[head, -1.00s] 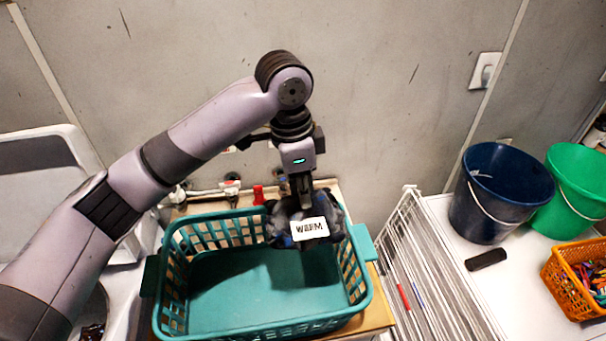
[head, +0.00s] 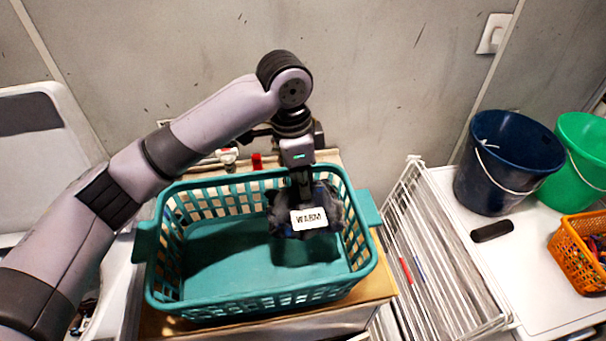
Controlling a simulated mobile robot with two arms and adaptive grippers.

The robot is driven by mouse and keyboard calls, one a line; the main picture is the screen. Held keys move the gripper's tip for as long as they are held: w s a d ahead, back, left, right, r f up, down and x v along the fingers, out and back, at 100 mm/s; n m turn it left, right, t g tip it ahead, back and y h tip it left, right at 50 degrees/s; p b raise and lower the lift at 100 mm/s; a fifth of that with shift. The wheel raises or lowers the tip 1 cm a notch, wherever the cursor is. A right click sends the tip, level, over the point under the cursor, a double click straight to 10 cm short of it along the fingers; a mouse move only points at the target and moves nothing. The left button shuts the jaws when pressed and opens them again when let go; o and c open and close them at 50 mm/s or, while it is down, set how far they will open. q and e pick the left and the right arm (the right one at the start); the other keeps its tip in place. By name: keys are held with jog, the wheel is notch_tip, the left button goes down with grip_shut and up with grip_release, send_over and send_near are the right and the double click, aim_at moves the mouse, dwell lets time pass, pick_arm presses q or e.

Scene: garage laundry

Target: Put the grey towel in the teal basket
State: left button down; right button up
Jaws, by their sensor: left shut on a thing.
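The teal basket (head: 165,297) stands on a wooden top in the middle of the head view. Its visible floor is bare. My left gripper (head: 302,196) is shut on a dark grey bunched cloth, the grey towel (head: 328,225), with a white tag reading "WARM". The towel hangs over the right back part of the basket, below the level of the back rim in the picture. The gripper and towel hide part of the back wall. I cannot tell whether the towel touches the basket floor. My right gripper is not in view.
A white wire rack (head: 440,270) stands right of the basket. Beyond it, a white top holds a dark blue bucket (head: 500,175), a green bucket (head: 580,165), an orange basket (head: 575,265) and a black object (head: 492,231). A grey wall is close behind.

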aim_at(303, 201)
pick_arm(q)
notch_tip(303, 201, down, 3)
jog(key=shift+r+b, duration=0.1)
jog(key=shift+b, duration=0.25)
jog(key=shift+f+b, duration=0.3)
jog(key=shift+f, duration=1.1)
jog(key=c, duration=1.4)
grip_release()
jog(key=shift+c, duration=0.2)
